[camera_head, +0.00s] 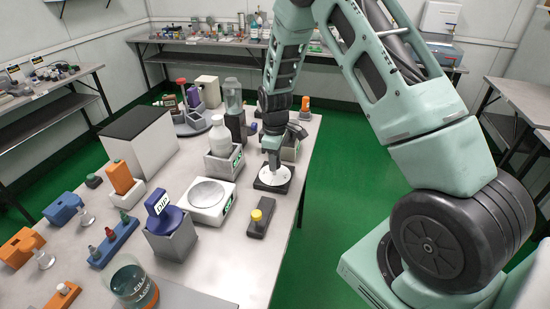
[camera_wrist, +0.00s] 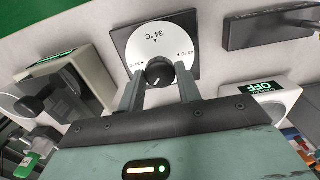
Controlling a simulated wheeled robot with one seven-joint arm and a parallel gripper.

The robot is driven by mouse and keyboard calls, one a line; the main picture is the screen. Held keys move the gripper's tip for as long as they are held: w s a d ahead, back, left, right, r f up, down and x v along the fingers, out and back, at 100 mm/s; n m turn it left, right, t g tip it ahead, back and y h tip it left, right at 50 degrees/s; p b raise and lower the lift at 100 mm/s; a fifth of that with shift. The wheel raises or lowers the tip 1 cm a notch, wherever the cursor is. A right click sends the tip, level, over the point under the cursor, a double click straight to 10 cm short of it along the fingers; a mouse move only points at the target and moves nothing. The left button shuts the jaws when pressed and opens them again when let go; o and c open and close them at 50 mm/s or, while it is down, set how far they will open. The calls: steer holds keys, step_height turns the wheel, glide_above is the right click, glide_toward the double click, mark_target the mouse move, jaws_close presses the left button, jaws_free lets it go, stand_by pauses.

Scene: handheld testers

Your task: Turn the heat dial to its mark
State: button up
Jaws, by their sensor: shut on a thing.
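The heat dial has a round white face (camera_head: 274,176) on a dark square plate (camera_head: 259,187) near the right edge of the bench. In the wrist view the face (camera_wrist: 166,40) carries a 34 °C label with a small triangle at its outer part, and smaller labels at the sides. The black knob (camera_wrist: 159,71) sits on the face; its short white pointer line shows on the side towards my gripper, away from the 34 °C triangle. My gripper (camera_wrist: 160,77) has one finger on each side of the knob and is shut on it. In the head view my gripper (camera_head: 272,158) comes down from above and hides the knob.
A white scale (camera_head: 226,206) and a white bottle (camera_head: 218,137) in a holder stand left of the dial. A small dark box with a yellow button (camera_head: 257,216) lies in front. Jars, racks and blocks crowd the bench's left. Open floor (camera_head: 335,190) lies right of the bench.

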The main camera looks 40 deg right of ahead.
steer(key=m+p, duration=0.1)
steer(key=m, duration=1)
steer(key=shift+r, duration=0.1)
steer(key=m+p, duration=0.1)
steer(key=m, duration=0.2)
steer(key=shift+w+m, duration=0.1)
steer(key=shift+m, duration=0.2)
steer(key=m+p, duration=0.2)
steer(key=m, duration=0.4)
steer(key=m+p, duration=0.2)
steer(key=m, duration=0.4)
steer(key=o, duration=1)
